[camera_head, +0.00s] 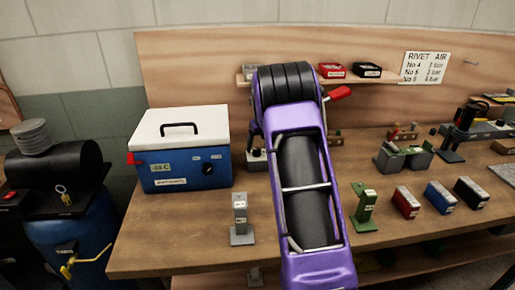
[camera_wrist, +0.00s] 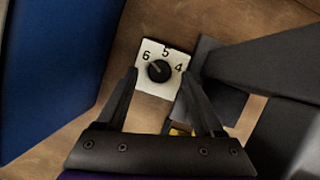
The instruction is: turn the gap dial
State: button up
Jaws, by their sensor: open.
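The gap dial (camera_wrist: 159,71) is a round black knob on a white plate (camera_wrist: 144,83) marked 6, 5 and 4, seen in the wrist view. A faint mark on the knob seems to point up and left, towards the 6. My gripper (camera_wrist: 160,73) is open, with one fingertip to the left of the knob and one to the right. I see gaps between the fingers and the knob; the height of the fingertips above it is hard to judge. In the head view, my purple arm hides most of the dial area.
A blue box with a white lid (camera_head: 187,148) stands close to the left of the dial; its blue side (camera_wrist: 45,70) fills the wrist view's left edge. A dark grey metal body (camera_wrist: 255,58) lies to the right. A small grey block on a stand (camera_head: 240,216) is nearer the front.

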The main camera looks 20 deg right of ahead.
jog(key=shift+x, duration=1.05)
grip_shut()
